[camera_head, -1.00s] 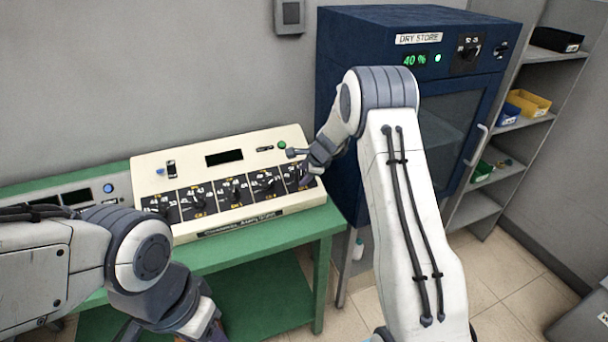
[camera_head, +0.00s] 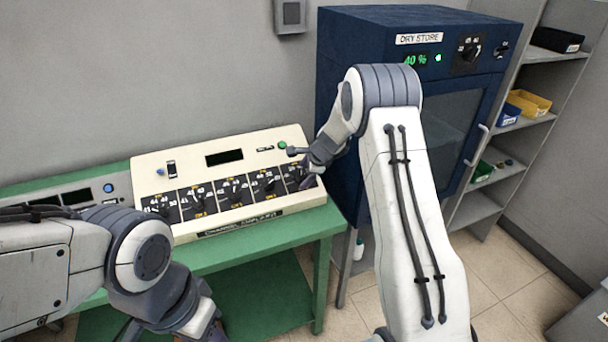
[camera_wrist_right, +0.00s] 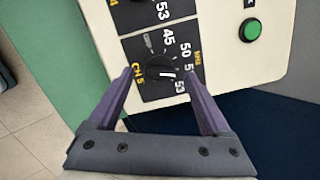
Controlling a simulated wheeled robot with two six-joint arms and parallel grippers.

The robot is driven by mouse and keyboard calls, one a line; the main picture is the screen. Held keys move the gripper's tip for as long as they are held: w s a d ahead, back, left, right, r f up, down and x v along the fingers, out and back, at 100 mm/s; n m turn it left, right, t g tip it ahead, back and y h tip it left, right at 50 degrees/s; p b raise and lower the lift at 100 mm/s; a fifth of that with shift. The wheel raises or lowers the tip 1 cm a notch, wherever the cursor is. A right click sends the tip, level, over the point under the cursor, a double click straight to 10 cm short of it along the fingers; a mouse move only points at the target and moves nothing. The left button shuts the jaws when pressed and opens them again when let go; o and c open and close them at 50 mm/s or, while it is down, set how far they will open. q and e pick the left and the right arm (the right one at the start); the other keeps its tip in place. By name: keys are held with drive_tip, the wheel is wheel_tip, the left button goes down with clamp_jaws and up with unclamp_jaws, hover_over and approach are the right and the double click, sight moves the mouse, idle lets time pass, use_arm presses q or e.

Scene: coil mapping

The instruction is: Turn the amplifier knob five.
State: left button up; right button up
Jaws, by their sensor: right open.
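The amplifier (camera_head: 225,158) is a cream sloped-front box with a row of several black knob panels. Knob five is the black round knob (camera_wrist_right: 158,72) on the panel marked CH 5 in the right wrist view, with a white pointer line. In the head view its panel (camera_head: 293,172) is at the right end of the row, partly hidden by my right gripper (camera_head: 304,179). In the right wrist view my right gripper (camera_wrist_right: 160,76) is open, its two purple fingers on either side of knob five; contact cannot be told. My left gripper (camera_head: 210,328) is at the bottom edge, its fingertips cut off.
The amplifier stands on a green bench (camera_head: 265,233). A grey instrument (camera_head: 95,190) sits to its left. A blue dry store cabinet (camera_head: 350,45) stands close on the right, behind my right arm. A green button (camera_wrist_right: 250,30) is near knob five. Shelves (camera_head: 520,125) are farther right.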

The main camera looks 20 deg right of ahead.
drive_tip(key=v, duration=1)
drive_tip(key=shift+b, duration=0.35)
drive_tip(key=s+a+r+n+g+y, duration=0.1)
drive_tip(key=s+a+r+n+g, duration=0.1)
drive_tip(key=s+a+n, duration=0.55)
drive_tip(key=s+a+r+n+g+y, duration=0.15)
drive_tip(key=s+a+n, duration=0.5)
drive_tip(key=a, duration=0.65)
drive_tip(key=s+a+n+g+h, duration=0.2)
drive_tip(key=s+n, duration=1.2)
drive_tip(key=s, duration=1.2)
drive_tip(key=shift+f+n+g+h, duration=0.3)
drive_tip(key=shift+f+g+h, duration=0.15)
drive_tip(key=shift+h, duration=0.1)
drive_tip(key=shift+w+r, duration=0.1)
